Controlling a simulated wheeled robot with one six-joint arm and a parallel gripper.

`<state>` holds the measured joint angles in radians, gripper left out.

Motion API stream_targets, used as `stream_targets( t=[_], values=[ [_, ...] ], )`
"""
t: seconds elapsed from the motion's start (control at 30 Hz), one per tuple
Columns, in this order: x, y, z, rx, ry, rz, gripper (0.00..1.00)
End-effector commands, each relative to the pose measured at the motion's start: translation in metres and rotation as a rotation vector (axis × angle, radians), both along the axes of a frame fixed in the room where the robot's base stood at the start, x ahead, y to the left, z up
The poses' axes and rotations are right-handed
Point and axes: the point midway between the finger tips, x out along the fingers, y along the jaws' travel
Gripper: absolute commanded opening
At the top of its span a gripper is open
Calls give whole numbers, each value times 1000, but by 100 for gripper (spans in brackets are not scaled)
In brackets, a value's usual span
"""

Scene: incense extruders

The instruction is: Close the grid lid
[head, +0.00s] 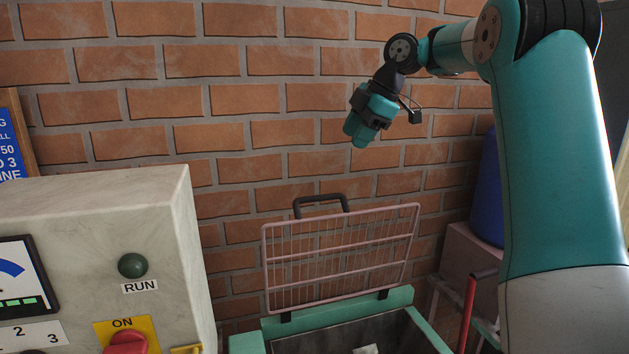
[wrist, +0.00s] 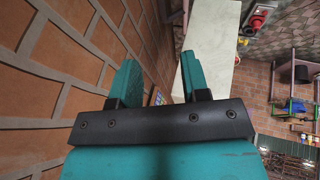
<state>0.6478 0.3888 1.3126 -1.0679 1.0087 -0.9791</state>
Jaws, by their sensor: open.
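The grid lid (head: 341,245) is a pale pink wire frame in the head view. It stands raised, nearly upright, in front of the brick wall, on dark hinges at the back rim of a teal bin. Its dark handle (head: 320,204) is on the top edge. The teal bin (head: 400,301) is open below it, and its front is cut off. My gripper (head: 357,133) is above the lid and handle, apart from them, pointing down and left. In the wrist view, its two teal fingers (wrist: 159,75) are spread with nothing between them. I cannot make out the lid there.
A grey control cabinet (head: 100,215) with a green RUN lamp and a red switch (head: 126,342) stands at the left. The brick wall (head: 240,100) is close behind the lid. A blue barrel (head: 488,190) and a red bar (head: 469,313) are at the right.

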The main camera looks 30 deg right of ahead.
Motion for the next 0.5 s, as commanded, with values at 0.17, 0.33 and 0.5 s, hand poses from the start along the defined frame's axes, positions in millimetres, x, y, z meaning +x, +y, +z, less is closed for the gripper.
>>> stream_targets(
  t=[0.17,0.33,0.5],
  values=[
    [10,9,-29,2,4,1,42],
    [26,20,-61,6,6,-2,42],
    [41,30,-93,4,6,-4,42]
  ],
)
